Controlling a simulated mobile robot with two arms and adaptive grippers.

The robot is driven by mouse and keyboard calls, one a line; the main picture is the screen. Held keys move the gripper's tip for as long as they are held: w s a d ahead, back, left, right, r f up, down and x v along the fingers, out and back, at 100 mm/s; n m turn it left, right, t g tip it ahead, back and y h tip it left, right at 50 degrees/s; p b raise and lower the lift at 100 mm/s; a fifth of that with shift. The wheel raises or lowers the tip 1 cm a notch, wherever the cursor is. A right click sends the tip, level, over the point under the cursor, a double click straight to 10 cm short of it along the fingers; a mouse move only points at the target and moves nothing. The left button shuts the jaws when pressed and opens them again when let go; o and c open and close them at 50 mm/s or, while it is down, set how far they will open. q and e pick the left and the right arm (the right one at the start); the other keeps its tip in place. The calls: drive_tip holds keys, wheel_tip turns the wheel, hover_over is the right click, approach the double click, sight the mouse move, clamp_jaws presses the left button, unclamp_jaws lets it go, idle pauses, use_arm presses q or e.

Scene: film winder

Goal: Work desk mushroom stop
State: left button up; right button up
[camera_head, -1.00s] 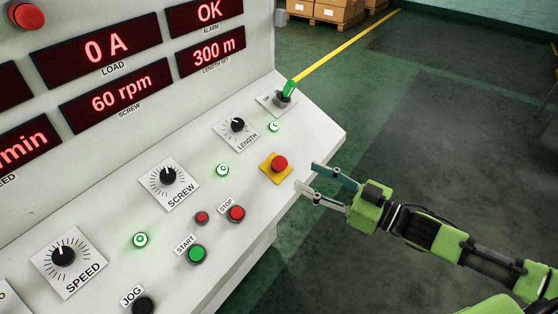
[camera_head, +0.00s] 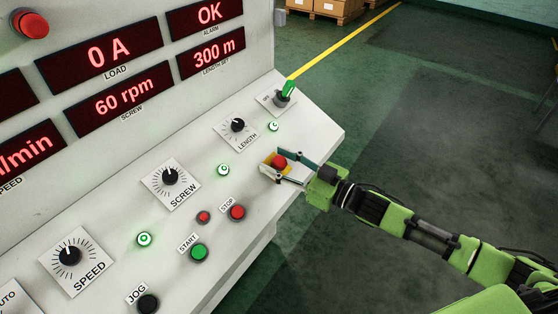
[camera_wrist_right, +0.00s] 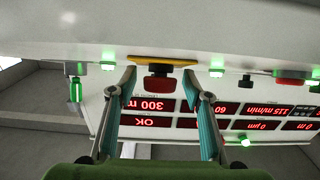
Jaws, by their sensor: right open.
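The red mushroom stop button (camera_head: 279,161) sits on a yellow plate (camera_head: 267,169) near the right edge of the sloped white desk panel. My right gripper (camera_head: 279,166) is open, with one finger on each side of the button in the head view. In the right wrist view the button (camera_wrist_right: 161,84) and its yellow plate (camera_wrist_right: 162,58) show beyond the open fingertips (camera_wrist_right: 162,81), between them. I cannot tell whether a finger touches the button. My left gripper is not in view.
Red stop (camera_head: 236,212) and green start (camera_head: 199,252) buttons sit down-left of the mushroom button. The length knob (camera_head: 237,125) and a green-handled switch (camera_head: 284,94) are up the panel. The floor (camera_head: 420,120) right of the desk is clear.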

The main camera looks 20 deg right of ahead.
clamp_jaws()
drive_tip(key=shift+s+d+r+p, duration=0.15)
drive_tip(key=shift+r+p, duration=0.35)
drive_tip(key=shift+p, duration=0.05)
drive_tip(key=shift+s+d+r+p, duration=0.15)
drive_tip(key=shift+r+p, duration=0.35)
drive_tip(key=shift+w, duration=0.1)
unclamp_jaws()
drive_tip(key=shift+s, duration=0.2)
